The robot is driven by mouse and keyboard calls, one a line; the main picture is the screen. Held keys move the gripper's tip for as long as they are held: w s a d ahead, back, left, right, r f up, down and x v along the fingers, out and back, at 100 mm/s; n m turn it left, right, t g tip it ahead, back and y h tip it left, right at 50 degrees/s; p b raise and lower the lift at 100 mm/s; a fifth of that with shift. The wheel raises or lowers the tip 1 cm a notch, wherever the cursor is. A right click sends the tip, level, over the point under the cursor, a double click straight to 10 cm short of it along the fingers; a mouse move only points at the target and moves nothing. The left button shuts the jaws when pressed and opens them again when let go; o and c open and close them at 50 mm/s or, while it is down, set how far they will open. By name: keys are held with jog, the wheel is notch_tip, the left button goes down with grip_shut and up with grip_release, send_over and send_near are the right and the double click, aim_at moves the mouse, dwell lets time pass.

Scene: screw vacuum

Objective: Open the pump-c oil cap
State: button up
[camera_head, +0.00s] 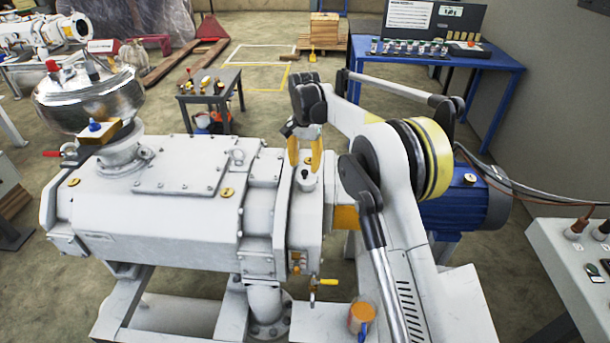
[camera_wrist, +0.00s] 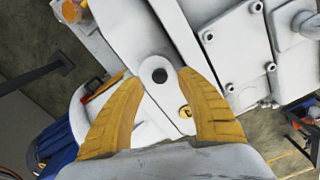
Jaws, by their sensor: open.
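A grey round cap (camera_head: 306,182) with a dark centre stands on top of the right end of the white pump (camera_head: 185,185); I take it to be the oil cap, though I cannot read a label. My gripper (camera_head: 304,160) points down just above it with yellow fingers spread. In the wrist view, the cap (camera_wrist: 158,90) shows between the open fingertips of my gripper (camera_wrist: 154,76). I cannot tell whether either finger touches it. Smaller brass plugs sit on the pump, one of them (camera_head: 228,192) left of the cap.
A blue motor (camera_head: 465,205) lies right of the pump. A shiny vessel (camera_head: 90,95) rises at the pump's left end. A small tool table (camera_head: 211,95) and a blue workbench (camera_head: 500,65) stand behind.

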jog(key=shift+f+b, duration=0.35)
jog(key=shift+f, duration=1.1)
grip_shut()
jog(key=shift+d+r, duration=0.1)
